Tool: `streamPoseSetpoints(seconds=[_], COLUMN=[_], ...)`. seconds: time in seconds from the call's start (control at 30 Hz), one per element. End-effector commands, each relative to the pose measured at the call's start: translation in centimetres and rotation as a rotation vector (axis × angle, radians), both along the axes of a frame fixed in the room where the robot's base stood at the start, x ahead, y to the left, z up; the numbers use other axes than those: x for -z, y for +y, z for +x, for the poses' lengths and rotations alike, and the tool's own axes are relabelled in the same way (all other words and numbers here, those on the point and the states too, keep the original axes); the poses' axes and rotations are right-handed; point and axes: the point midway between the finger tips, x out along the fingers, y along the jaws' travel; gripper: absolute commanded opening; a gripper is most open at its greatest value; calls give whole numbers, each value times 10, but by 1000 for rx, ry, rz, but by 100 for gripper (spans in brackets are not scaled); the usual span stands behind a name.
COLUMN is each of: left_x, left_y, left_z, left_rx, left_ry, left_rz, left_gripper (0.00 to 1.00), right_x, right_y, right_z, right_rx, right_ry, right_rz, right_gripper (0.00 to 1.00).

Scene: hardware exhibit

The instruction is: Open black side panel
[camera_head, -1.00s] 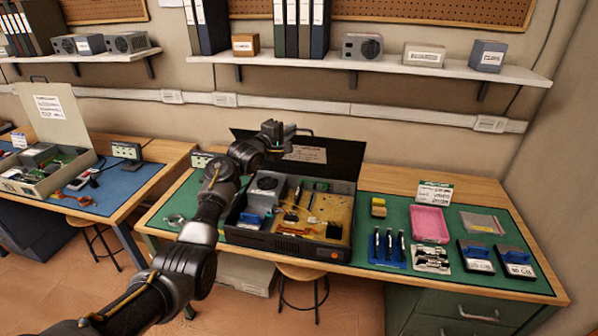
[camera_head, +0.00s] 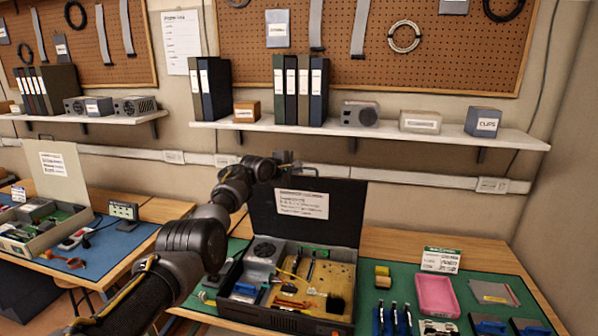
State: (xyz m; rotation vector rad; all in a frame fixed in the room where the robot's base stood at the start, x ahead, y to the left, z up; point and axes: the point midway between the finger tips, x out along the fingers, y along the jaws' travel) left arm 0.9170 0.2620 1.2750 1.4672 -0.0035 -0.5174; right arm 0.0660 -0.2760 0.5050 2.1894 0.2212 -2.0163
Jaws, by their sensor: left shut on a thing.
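The black side panel (camera_head: 342,202) stands raised, close to upright, at the back of the open computer case (camera_head: 300,317) on the green mat. A white printed label (camera_head: 302,204) is on the panel's inner face. My left gripper (camera_head: 289,160) is at the panel's top edge, toward its left corner, shut on it. The fingertips are small and partly hidden behind the wrist. Inside the case a metal power supply (camera_head: 263,250), a gold board (camera_head: 325,275), and coloured parts show. My right gripper is out of view.
A shelf (camera_head: 380,128) with binders and boxes hangs on the wall above and behind the panel. A pink tray (camera_head: 436,295) and tools lie right of the case. Another bench with an open beige case (camera_head: 68,175) stands at left.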

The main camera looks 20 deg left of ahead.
Motion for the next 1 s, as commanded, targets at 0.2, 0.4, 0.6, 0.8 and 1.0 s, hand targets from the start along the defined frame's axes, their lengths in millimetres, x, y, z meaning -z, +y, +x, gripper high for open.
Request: streamPoseSetpoints(seconds=[0.2,0.4,0.6,0.8,1.0], left_x=[-10,-9,-10,-7,-5], left_y=[3,1,0,-1,-1], left_z=[4,5,5,4,4], left_rx=[-8,-6,-5,-3,-1], left_ry=[-4,-2,-5,0,4], left_rz=[-3,-3,-3,-2,-1], left_gripper=[0,0,13,30,30], right_x=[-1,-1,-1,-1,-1], right_y=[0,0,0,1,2], right_z=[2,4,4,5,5], right_rx=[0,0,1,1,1], right_ry=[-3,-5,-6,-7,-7], right_rz=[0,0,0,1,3], right_gripper=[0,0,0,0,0])
